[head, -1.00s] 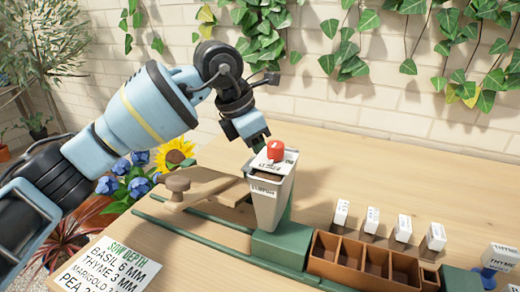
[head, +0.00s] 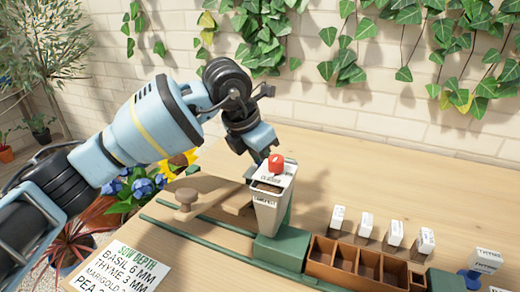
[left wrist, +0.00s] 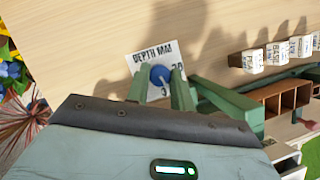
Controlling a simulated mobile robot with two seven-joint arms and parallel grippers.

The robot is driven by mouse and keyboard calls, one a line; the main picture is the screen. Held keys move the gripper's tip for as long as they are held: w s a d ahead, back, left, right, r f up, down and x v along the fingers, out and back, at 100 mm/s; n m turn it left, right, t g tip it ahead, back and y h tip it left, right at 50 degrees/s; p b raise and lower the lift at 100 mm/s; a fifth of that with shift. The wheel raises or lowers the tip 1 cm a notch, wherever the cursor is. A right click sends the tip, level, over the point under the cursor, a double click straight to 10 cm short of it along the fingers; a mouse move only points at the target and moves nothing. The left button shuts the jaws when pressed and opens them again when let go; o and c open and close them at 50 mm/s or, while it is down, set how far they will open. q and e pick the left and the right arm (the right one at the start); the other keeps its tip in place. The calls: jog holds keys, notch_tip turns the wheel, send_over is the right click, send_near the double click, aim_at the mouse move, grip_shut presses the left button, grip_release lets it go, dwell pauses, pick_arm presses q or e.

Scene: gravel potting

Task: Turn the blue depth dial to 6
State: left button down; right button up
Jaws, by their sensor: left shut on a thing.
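The blue depth dial (left wrist: 160,75) shows in the left wrist view on a white plate (left wrist: 143,62) lettered "DEPTH MM". A "3" shows below the dial and another number, partly covered, at its right. A pale pointer line crosses the dial; I cannot read its exact setting. My left gripper (left wrist: 161,76) has its green fingers on either side of the dial and is shut on it. In the head view my left gripper (head: 261,150) reaches down behind the white hopper (head: 268,212), which hides the dial. My right gripper is not in view.
The hopper with a red knob (head: 276,162) stands on a green block (head: 280,248) close to my left gripper. A sow depth sign (head: 122,268) reads "BASIL 6 MM". A wooden compartment box (head: 343,262) and several white seed packets are at the right. The back of the table is clear.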

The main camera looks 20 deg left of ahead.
pick_arm(q)
jog(key=shift+r+n+p, duration=0.3)
jog(key=shift+n+p, duration=0.1)
jog(key=shift+n, duration=0.1)
jog(key=shift+d+n+t+y+p, duration=0.1)
jog(key=shift+n+t+y+p, duration=0.3)
jog(key=shift+n+p, duration=0.7)
jog(key=shift+f+n+y+p, duration=0.15)
jog(key=shift+n+y+p, duration=0.45)
jog(key=shift+n, duration=0.6)
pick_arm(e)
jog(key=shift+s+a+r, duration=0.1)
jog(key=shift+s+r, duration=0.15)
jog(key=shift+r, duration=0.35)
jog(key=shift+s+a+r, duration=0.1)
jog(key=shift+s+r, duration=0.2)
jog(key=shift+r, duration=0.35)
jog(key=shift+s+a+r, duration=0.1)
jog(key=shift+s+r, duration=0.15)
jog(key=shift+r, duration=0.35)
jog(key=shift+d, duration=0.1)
pick_arm(q)
jog(key=c, duration=1.2)
grip_release()
jog(key=shift+f, duration=0.1)
jog(key=v, duration=0.8)
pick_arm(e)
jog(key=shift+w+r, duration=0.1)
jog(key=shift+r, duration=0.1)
